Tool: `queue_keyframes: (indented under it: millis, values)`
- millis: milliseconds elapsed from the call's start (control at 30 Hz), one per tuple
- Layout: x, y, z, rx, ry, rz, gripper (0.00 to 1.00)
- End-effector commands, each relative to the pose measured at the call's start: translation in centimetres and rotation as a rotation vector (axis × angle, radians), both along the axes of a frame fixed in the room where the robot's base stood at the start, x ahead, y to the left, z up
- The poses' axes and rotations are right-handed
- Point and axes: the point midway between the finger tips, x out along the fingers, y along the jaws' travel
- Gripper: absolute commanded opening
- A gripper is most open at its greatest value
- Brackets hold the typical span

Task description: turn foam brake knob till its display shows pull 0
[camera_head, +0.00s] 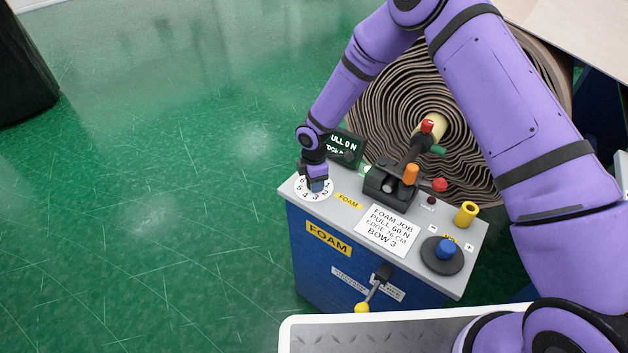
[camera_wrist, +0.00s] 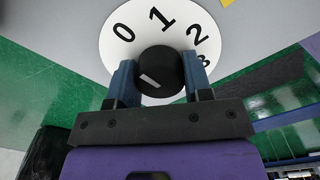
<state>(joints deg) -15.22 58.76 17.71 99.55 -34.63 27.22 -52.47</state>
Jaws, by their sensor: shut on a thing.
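The foam brake knob (camera_wrist: 163,66) is a round black knob with a short white mark, on a white dial (camera_wrist: 118,50) numbered from 0 upward. My gripper (camera_wrist: 160,80) is shut on it, a blue finger on each side. In the head view my gripper (camera_head: 316,182) covers the knob, and the dial (camera_head: 306,193) sits at the console's left end, by a FOAM label (camera_head: 348,201). The dark display (camera_head: 345,149) stands behind it. Its top line reads "ULL 0 N", with the left edge hidden by my arm; the lower line is too unclear to read fully.
The blue console (camera_head: 340,275) has a grey top with a card (camera_head: 387,231) reading "FOAM JOB PULL 60 N", a blue knob (camera_head: 445,249), a yellow-tipped lever (camera_head: 362,307) and red and orange controls. A large foam roll (camera_head: 375,95) stands behind.

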Motion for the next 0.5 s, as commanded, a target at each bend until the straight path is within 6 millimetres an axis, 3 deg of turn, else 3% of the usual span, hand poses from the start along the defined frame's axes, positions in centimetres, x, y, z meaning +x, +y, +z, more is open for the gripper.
queue_keyframes:
  millis: [433, 467, 500]
  values:
    - [0.03, -0.06, 0.00, -0.001, 0.000, 0.011, 0.22]
    - [0.03, -0.05, 0.00, -0.001, 0.000, 0.011, 0.51]
    - [0.03, -0.05, 0.00, -0.001, 0.000, 0.010, 0.60]
